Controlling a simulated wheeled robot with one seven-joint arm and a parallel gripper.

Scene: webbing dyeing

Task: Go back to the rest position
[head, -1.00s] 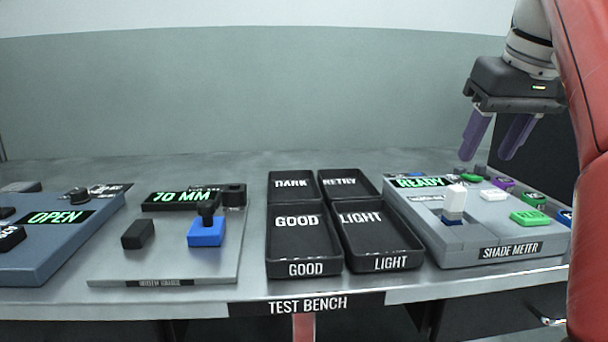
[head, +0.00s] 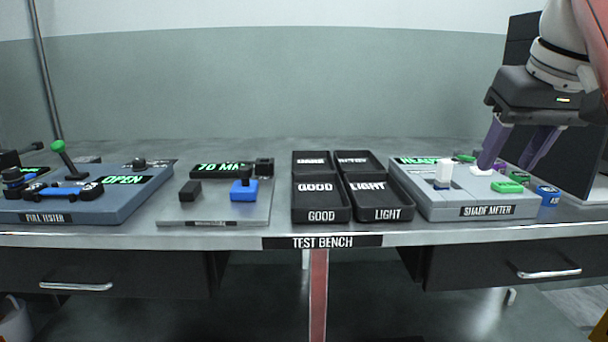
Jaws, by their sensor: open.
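My gripper (head: 518,166) is at the right of the head view, above the right part of the shade meter (head: 440,203). The rest position itself is not marked in view.
Black trays, including GOOD (head: 321,215) and LIGHT (head: 385,214), sit mid-bench. Left are a plate gauge with a blue block (head: 244,195) and the blue pull tester (head: 112,208), reading OPEN. A blue button (head: 547,196) and dark panel stand right. Drawers (head: 100,270) lie below the bench.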

